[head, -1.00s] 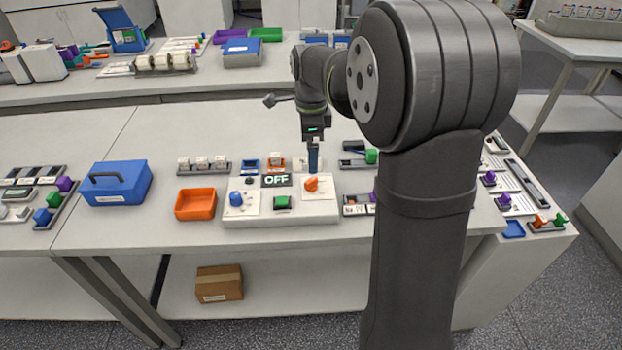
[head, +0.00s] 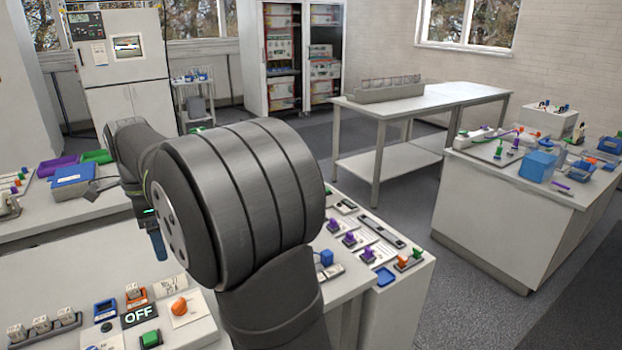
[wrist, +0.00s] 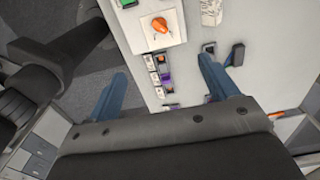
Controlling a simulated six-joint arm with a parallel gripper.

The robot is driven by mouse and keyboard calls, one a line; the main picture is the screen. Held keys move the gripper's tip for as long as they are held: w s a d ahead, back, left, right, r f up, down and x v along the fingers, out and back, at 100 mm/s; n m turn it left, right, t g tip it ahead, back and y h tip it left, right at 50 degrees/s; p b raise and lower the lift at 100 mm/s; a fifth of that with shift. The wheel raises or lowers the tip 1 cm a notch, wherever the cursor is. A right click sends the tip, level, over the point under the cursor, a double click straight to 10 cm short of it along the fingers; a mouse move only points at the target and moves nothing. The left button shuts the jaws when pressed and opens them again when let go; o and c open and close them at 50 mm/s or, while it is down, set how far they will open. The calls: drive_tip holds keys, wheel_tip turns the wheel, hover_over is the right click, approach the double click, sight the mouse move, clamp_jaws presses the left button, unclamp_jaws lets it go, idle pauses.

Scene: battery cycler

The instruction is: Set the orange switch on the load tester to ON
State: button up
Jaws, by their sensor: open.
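The load tester (head: 200,335) is a pale panel at the lower left of the head view, partly cut off by the frame. Its display (head: 139,315) reads OFF. The orange switch (head: 180,306) sits on a white plate to the right of the display. In the wrist view the orange switch (wrist: 160,25) is at the top centre, beyond the fingertips and apart from them. My gripper (head: 157,245) points down above the back of the panel. In the wrist view my gripper (wrist: 163,85) has its blue fingers wide apart with nothing held between them.
A green button (head: 151,339) is beside the switch plate. An orange-topped block (head: 137,295) and a blue one (head: 105,309) stand behind the display. A side bench (head: 400,305) with purple and orange parts is to the right. Open floor lies beyond it.

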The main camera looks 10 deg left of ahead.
drive_tip(key=c, duration=0.7)
drive_tip(key=shift+d+f, duration=0.15)
drive_tip(key=c, duration=0.4)
drive_tip(key=d+f+m+y, duration=0.1)
drive_tip(key=f, duration=0.1)
drive_tip(key=s+d+f+g+y, duration=0.1)
drive_tip(key=d+f+y, duration=0.1)
drive_tip(key=d+f+m+g+y, duration=0.1)
drive_tip(key=d, duration=0.1)
drive_tip(key=shift+s+d+f+m, duration=0.25)
drive_tip(key=shift+s+f+m, duration=0.05)
drive_tip(key=shift+s+f, duration=0.1)
clamp_jaws()
drive_tip(key=d+f+m+t+y, duration=0.2)
drive_tip(key=d+f+m+y, duration=0.3)
drive_tip(key=d+m, duration=0.2)
drive_tip(key=shift+s+d+f+t, duration=0.2)
drive_tip(key=shift+d+f+t, duration=0.2)
drive_tip(key=shift+d, duration=0.65)
